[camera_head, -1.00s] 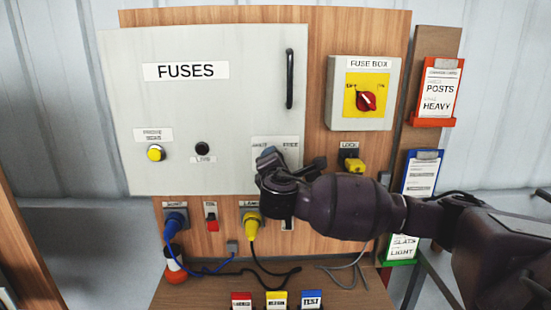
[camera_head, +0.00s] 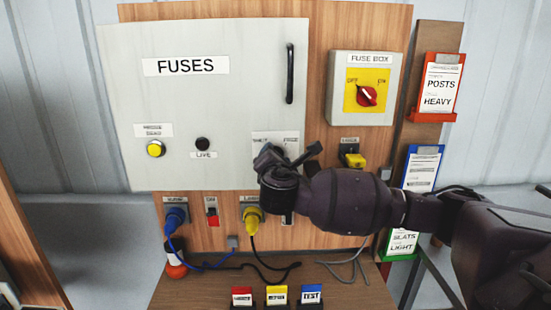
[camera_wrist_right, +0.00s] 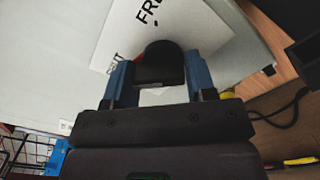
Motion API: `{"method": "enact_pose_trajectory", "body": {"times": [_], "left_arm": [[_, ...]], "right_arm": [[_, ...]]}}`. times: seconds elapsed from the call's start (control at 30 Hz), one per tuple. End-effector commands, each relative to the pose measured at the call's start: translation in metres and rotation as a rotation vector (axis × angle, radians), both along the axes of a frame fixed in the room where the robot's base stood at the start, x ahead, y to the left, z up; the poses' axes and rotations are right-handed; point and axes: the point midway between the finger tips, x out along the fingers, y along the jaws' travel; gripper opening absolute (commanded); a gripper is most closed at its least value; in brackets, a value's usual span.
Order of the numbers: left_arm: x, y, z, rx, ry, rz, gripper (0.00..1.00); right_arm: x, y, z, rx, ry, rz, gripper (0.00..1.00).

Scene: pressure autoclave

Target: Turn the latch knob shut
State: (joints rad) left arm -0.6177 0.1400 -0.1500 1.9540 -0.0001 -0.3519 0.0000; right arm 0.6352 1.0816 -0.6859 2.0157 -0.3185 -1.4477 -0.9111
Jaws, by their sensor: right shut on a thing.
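The latch knob (camera_wrist_right: 160,60) is a dark rounded piece on the grey fuse cabinet door. In the right wrist view it sits between the two blue fingers of my right gripper (camera_wrist_right: 159,70), which is shut on it. A white label (camera_wrist_right: 112,50) behind it reads SHUT on the left and FREE on the right, partly covered. In the head view my right gripper (camera_head: 268,158) is at the door's lower right corner and hides the knob. Which word the knob points to cannot be told. My left gripper is not in view.
The cabinet door (camera_head: 225,105) has a black handle (camera_head: 290,73). A fuse box (camera_head: 364,88) with a red switch is to the right, above a yellow lock piece (camera_head: 356,160). Blue (camera_head: 174,220) and yellow (camera_head: 252,222) plugs with cables are below the door.

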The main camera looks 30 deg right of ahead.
Motion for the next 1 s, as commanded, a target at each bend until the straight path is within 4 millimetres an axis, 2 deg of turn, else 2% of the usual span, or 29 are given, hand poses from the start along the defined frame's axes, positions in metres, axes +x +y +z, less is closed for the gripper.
{"method": "enact_pose_trajectory", "body": {"times": [0.07,0.1,0.2,0.23,0.5,0.63,1.0], "left_arm": [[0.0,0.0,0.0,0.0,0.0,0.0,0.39],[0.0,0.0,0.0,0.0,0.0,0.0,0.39],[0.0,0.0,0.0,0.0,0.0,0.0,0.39],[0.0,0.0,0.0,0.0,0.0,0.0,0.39],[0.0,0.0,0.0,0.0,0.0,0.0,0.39],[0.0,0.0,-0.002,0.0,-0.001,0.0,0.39],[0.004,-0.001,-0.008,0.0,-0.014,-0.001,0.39]], "right_arm": [[0.0,0.0,0.003,-0.002,-0.005,0.001,0.27],[0.0,0.0,0.003,-0.002,-0.005,0.001,0.57],[0.0,0.0,0.002,-0.001,-0.004,0.001,0.72],[0.0,0.0,0.002,-0.001,-0.004,0.001,0.74],[-0.001,0.001,0.001,0.0,-0.002,0.0,0.74],[-0.007,0.005,0.0,0.0,-0.002,0.003,0.74],[-0.061,0.038,-0.001,0.001,-0.003,0.005,0.74]]}}
